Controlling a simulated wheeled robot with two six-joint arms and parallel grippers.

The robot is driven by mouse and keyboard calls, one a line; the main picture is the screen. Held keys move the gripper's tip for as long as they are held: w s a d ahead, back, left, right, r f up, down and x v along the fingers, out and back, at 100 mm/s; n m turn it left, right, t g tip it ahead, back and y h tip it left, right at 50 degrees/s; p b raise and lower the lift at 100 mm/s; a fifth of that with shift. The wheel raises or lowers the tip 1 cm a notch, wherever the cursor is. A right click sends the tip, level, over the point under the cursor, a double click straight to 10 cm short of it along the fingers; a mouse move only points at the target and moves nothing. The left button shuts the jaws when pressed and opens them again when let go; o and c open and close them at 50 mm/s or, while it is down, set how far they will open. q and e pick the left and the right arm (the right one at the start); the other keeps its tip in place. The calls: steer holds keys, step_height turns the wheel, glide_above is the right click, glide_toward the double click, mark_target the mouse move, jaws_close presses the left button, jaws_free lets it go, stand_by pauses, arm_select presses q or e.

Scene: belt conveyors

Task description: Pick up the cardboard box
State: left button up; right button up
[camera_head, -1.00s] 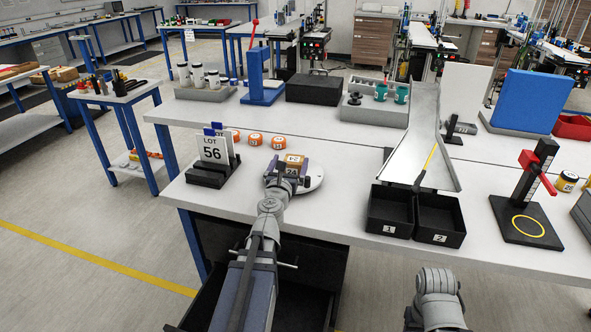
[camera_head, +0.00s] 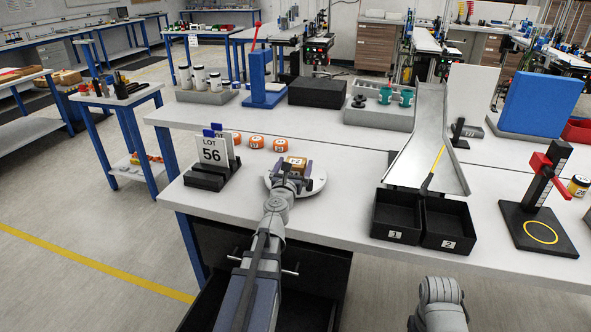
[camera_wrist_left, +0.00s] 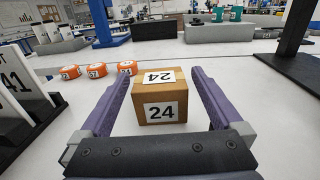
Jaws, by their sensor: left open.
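My left gripper (camera_head: 295,166) is open at the box. In the left wrist view its two purple fingers (camera_wrist_left: 163,82) stand on either side of the box, with a visible gap on each side. The right arm shows at the bottom of the head view, but its gripper is out of view.
Two black bins (camera_head: 397,216) and a grey chute (camera_head: 430,150) are to the right. The table between plate and bins is clear.

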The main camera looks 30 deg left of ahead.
arm_select(q)
steer(key=x, duration=0.5)
steer(key=shift+w+a+f, duration=0.1)
steer(key=shift+c, duration=0.2)
steer(key=c, duration=1.3)
step_height(320, 180, up, 10)
steer(key=p, duration=1)
